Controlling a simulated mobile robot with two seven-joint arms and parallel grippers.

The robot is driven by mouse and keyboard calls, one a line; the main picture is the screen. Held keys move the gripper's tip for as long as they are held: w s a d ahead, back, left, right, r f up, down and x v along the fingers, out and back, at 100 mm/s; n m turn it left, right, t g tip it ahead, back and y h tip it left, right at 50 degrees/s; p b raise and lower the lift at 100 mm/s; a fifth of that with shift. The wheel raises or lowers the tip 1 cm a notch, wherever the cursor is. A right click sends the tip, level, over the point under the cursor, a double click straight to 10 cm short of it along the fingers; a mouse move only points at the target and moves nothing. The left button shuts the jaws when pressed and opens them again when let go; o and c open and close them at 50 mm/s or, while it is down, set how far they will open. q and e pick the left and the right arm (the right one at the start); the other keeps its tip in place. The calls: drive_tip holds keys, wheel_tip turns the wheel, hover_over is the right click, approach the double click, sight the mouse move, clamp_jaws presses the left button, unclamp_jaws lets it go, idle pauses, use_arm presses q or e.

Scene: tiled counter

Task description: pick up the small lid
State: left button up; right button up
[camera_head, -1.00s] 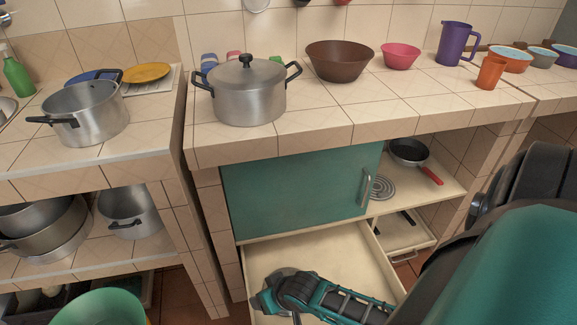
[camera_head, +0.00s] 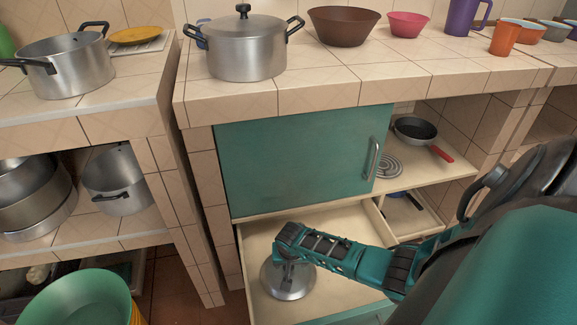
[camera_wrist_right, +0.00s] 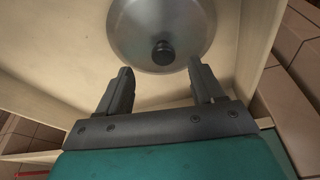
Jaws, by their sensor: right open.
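A round metal lid with a dark knob lies in the open drawer; in the head view the lid (camera_head: 288,284) is partly covered by my right arm. In the right wrist view the lid (camera_wrist_right: 135,22) is cut off by the top edge, with its knob (camera_wrist_right: 163,53) toward the gripper. My right gripper (camera_wrist_right: 160,74) is open and empty, its two fingers on either side of the knob in the picture; the remaining gap to the knob is hard to judge. In the head view the arm hides most of the fingers. My left gripper is not in view.
The drawer (camera_head: 262,238) has side walls around the lid and sits below a teal cabinet door (camera_head: 290,160). A lidded pot (camera_head: 246,52) stands on the counter above. A green bowl (camera_head: 85,297) is at the lower left. A pan (camera_head: 415,130) rests on the right shelf.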

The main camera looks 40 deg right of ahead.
drive_tip(key=shift+w+d+f+b, duration=0.1)
drive_tip(key=shift+w+f+b, duration=0.1)
drive_tip(key=shift+f+b, duration=0.25)
drive_tip(key=b+x, duration=0.2)
drive_tip(key=x, duration=0.1)
drive_tip(key=shift+w+d+f+b, duration=0.1)
drive_tip(key=shift+w+f+b, duration=0.05)
drive_tip(key=shift+w+b, duration=0.2)
drive_tip(key=shift+f+b, duration=0.3)
drive_tip(key=shift+f, duration=0.05)
drive_tip(key=shift+w+d+f, duration=0.1)
drive_tip(key=shift+w+f, duration=0.05)
drive_tip(key=shift+f, duration=0.05)
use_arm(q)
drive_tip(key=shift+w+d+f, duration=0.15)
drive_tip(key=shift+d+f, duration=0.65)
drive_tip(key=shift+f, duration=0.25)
use_arm(e)
drive_tip(key=shift+c, duration=0.5)
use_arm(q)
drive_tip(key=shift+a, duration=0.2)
use_arm(e)
clamp_jaws()
